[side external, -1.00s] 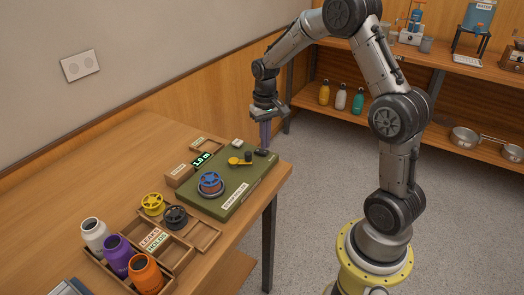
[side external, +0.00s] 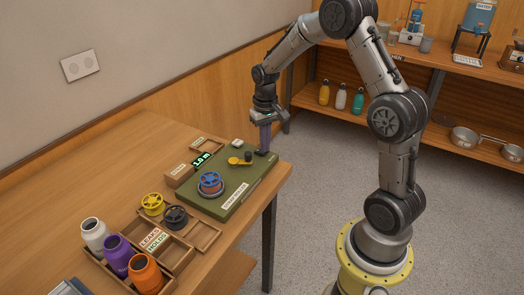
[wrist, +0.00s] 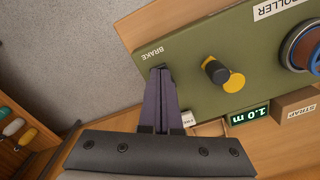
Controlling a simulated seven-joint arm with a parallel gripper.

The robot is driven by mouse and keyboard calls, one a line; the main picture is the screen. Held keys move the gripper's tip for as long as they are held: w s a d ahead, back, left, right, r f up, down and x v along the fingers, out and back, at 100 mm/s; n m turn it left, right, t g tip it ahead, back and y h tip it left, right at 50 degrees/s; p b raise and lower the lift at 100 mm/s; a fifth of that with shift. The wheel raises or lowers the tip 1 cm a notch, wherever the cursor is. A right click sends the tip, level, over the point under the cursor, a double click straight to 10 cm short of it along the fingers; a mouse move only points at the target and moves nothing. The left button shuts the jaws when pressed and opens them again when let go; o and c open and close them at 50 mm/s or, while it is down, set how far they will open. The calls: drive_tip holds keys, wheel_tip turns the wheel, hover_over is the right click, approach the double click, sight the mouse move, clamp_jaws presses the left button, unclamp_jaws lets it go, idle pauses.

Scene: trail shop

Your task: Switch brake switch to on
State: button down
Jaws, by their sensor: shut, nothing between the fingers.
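The brake switch was a small dark rocker at the far right corner of the green roller board (side external: 215,196). It is now mostly hidden by my fingertips, so its position cannot be told. My gripper (side external: 263,152) points down with its purple fingers shut and empty, tips at the switch's spot. In the wrist view my fingertips (wrist: 161,70) lie beside the BRAKE label (wrist: 153,52) on the green board. Whether they touch the switch is unclear.
On the board are a yellow crank with a dark knob (side external: 247,156) and a blue-and-orange reel (side external: 210,183). A 1.0 m display (side external: 202,160) stands behind. Bottles (side external: 116,253), spools and trays lie at the left front. The table's edge is close to the gripper.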

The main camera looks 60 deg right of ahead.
drive_tip(key=shift+f, duration=0.3)
drive_tip(key=shift+r, duration=3.55)
drive_tip(key=shift+w+a, duration=0.1)
drive_tip(key=shift+a, duration=0.1)
drive_tip(key=s+a+r+n+t, duration=0.2)
drive_tip(key=s+a+r, duration=0.2)
drive_tip(key=a+r, duration=0.25)
drive_tip(key=s+a+r+n+t, duration=0.1)
drive_tip(key=s+a+r+t, duration=0.1)
drive_tip(key=s+a+r, duration=0.45)
drive_tip(key=s+a+f+n, duration=0.1)
drive_tip(key=s, duration=0.4)
drive_tip(key=s+a+f+n+t, duration=0.1)
drive_tip(key=s+f+n, duration=0.1)
drive_tip(key=s, duration=0.4)
drive_tip(key=shift+s+a+t, duration=0.15)
drive_tip(key=shift+a+t, duration=0.15)
